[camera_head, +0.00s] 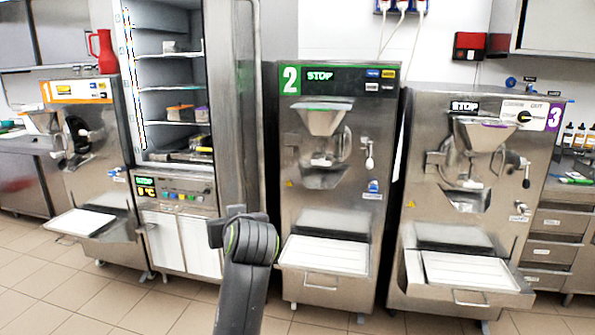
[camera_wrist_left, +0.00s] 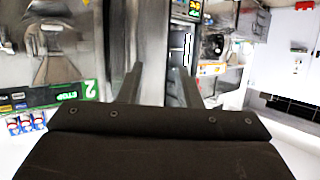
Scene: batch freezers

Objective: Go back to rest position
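My left gripper (camera_wrist_left: 160,82) shows in the left wrist view with its two dark fingers apart and nothing between them. That view is upside down, with machine 2 on its left side. In the head view one of my dark arm links rises from the bottom edge, left of the middle, in front of the machines. No gripper fingers can be made out there. My right gripper is in neither view. The task names no object.
Freezer machine 1 (camera_head: 95,180) stands left, an open tall cabinet (camera_head: 228,90) beside it, then machine 2 (camera_head: 300,215) and machine 3 (camera_head: 415,230). White trays (camera_head: 325,255) jut out in front of the machines. A red jug (camera_head: 103,52) stands on machine 1. Tiled floor (camera_head: 150,312) is clear in front.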

